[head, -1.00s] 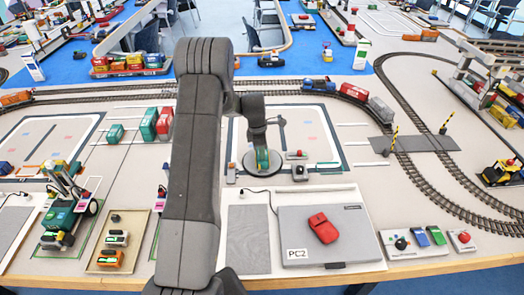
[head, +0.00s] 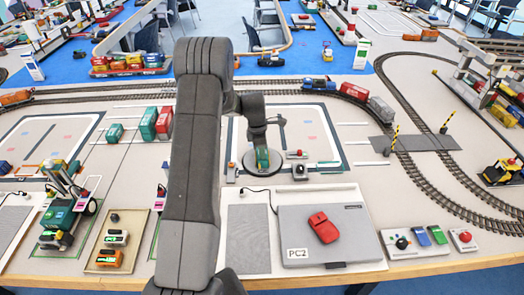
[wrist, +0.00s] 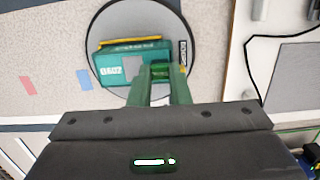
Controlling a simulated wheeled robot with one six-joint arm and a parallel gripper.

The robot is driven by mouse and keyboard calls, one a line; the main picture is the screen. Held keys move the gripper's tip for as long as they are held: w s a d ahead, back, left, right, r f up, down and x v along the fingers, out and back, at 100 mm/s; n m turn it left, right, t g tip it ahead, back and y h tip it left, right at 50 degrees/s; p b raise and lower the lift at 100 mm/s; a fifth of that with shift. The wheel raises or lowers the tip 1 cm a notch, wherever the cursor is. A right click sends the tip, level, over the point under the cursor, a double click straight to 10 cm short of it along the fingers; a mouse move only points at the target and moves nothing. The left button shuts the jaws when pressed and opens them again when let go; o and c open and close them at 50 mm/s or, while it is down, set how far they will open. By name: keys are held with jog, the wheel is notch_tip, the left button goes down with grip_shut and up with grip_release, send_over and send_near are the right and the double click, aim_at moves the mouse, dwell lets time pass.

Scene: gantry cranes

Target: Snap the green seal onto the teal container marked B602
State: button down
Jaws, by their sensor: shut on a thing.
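A teal container (wrist: 125,60) lies on a round grey disc (wrist: 95,40) in the wrist view. Its white marking (wrist: 111,74) is upside down and looks like B602. A yellow strip runs along its far edge. My gripper (wrist: 161,78) has two green fingers, shut on the small green seal (wrist: 161,71). The seal is at the right part of the container's near side; I cannot tell whether it touches. In the head view my gripper (head: 261,146) is above the disc, and hides part of the teal container (head: 262,159).
A black knob (head: 300,172) and a small red-topped device (head: 296,154) stand right of the disc. A grey case marked PC2 (head: 330,250) with a red object is in front. Red and green containers (head: 157,122) stand to the left. Rail tracks run behind.

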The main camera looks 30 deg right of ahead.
jog(key=shift+f, duration=0.25)
dwell(0.8)
jog(key=c, duration=0.8)
grip_release()
jog(key=shift+r, duration=0.1)
jog(key=shift+r+p, duration=1.6)
jog(key=shift+r, duration=1.85)
jog(key=shift+f, duration=0.1)
notch_tip(320, 180, down, 7)
jog(key=b, duration=0.3)
jog(key=shift+b, duration=0.3)
